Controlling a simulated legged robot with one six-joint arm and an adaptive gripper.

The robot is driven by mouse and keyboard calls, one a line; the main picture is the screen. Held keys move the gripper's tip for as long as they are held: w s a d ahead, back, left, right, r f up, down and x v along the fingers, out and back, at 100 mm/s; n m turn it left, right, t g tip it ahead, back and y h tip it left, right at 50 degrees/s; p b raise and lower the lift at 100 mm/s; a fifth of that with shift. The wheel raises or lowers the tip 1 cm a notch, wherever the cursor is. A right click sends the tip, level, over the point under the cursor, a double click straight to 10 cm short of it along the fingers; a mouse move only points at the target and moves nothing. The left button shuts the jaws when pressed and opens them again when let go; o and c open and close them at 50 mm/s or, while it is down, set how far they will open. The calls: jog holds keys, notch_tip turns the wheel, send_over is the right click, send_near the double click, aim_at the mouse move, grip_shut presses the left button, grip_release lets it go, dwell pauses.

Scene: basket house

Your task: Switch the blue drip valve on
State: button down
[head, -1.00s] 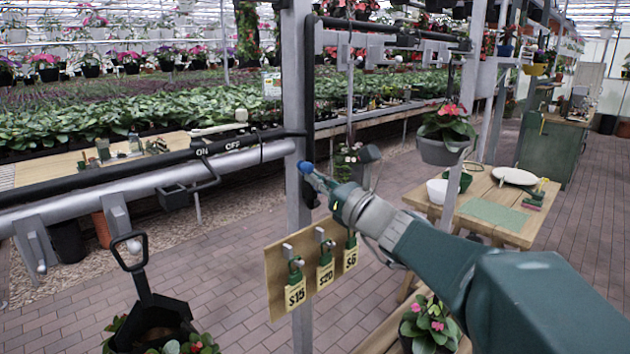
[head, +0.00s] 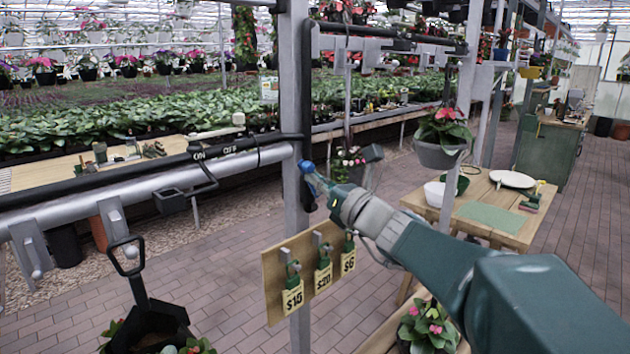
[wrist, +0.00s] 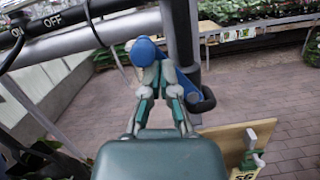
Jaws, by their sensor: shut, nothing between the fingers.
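The blue drip valve (head: 306,167) is at the upright grey post, beside a black vertical pipe. In the wrist view the valve shows as a round blue knob (wrist: 145,49) with a blue lever slanting down to the right behind my fingers. My gripper (wrist: 156,74) is shut with nothing between its fingers. Its tips are right at the valve, just below the knob and in front of the lever; I cannot tell whether they touch. In the head view my gripper (head: 322,184) reaches in from the lower right and partly hides the valve.
Pipes marked ON and OFF (head: 213,154) run left of the post (head: 296,100). A wooden board (head: 272,285) with price-tagged padlocks hangs below my gripper. A wooden table (head: 510,222) stands to the right, with a hanging pot (head: 440,155) above it. A black shovel (head: 147,315) stands lower left.

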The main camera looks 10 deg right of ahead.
jog(key=shift+w+d+r+m+h, duration=0.15)
jog(key=shift+d+m+h, duration=0.1)
jog(key=shift+m, duration=0.55)
jog(key=shift+w+d+r+m+h, duration=0.15)
jog(key=shift+d+m+h, duration=0.1)
jog(key=shift+m, duration=0.55)
dwell(0.7)
dwell(0.5)
